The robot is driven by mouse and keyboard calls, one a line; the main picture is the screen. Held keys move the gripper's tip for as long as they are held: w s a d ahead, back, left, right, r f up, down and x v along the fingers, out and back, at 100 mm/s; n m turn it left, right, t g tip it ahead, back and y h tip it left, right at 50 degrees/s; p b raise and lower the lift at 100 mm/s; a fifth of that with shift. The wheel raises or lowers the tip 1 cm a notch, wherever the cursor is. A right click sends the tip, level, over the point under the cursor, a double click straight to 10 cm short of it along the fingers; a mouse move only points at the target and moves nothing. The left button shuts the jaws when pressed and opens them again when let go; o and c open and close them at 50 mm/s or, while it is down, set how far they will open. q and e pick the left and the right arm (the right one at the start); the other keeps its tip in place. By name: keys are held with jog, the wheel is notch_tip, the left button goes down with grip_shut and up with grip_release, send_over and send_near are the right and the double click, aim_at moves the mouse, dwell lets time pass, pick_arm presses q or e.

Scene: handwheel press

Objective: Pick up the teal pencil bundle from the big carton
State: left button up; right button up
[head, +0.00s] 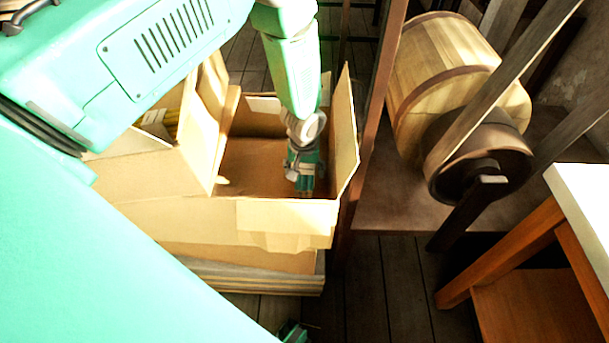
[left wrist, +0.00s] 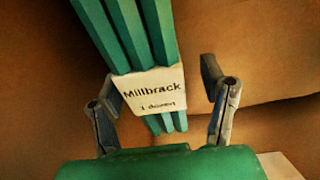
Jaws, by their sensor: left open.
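The teal pencil bundle (left wrist: 150,38) has a white paper band reading "Millbrack" and shows in the left wrist view. It lies in the big carton (head: 285,215), whose brown cardboard fills the background of that view. My left gripper (left wrist: 161,82) is open, with one finger on each side of the bundle at its band. I see gaps between fingers and band. In the head view my left gripper (head: 304,178) reaches down inside the open carton. There I cannot tell the bundle from the green gripper. A small dark green part at the bottom edge may be my right gripper (head: 292,332).
Carton flaps stand up on the left and right of the opening. Left of it is another open carton section with yellowish items (head: 168,122). A dark post (head: 371,130) rises close to the right flap. A wooden drum (head: 440,65) and a white-topped table (head: 585,205) stand further right.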

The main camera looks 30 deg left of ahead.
pick_arm(q)
jog(key=shift+f, duration=0.65)
jog(key=shift+w+d+f, duration=0.1)
jog(key=shift+d, duration=0.2)
jog(key=c, duration=0.9)
jog(key=shift+a, duration=0.1)
jog(key=c, duration=0.5)
jog(key=shift+a, duration=0.1)
